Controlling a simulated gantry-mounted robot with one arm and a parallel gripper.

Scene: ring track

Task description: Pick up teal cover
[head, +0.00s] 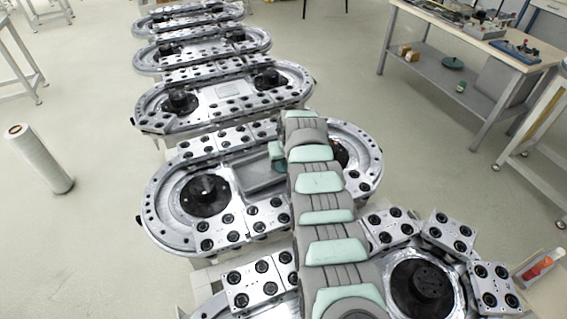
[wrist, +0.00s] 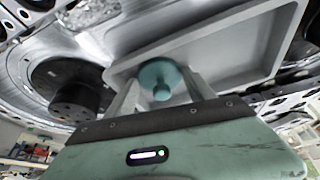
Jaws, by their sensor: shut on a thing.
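The teal cover (wrist: 158,72) is round with a small knob and shows in the middle of the wrist view. My gripper (wrist: 162,88) is shut on it, with one finger on each side. The cover is in front of a grey rectangular tray (wrist: 240,62), whose raised rim and inner floor show behind it. I cannot tell whether the cover touches the tray. In the head view, my arm hides most of the gripper area, and the grey tray (head: 258,178) shows in part left of the arm, in the middle of a ring track.
Several oval metal tracks (head: 225,100) with black hubs run away in a row.

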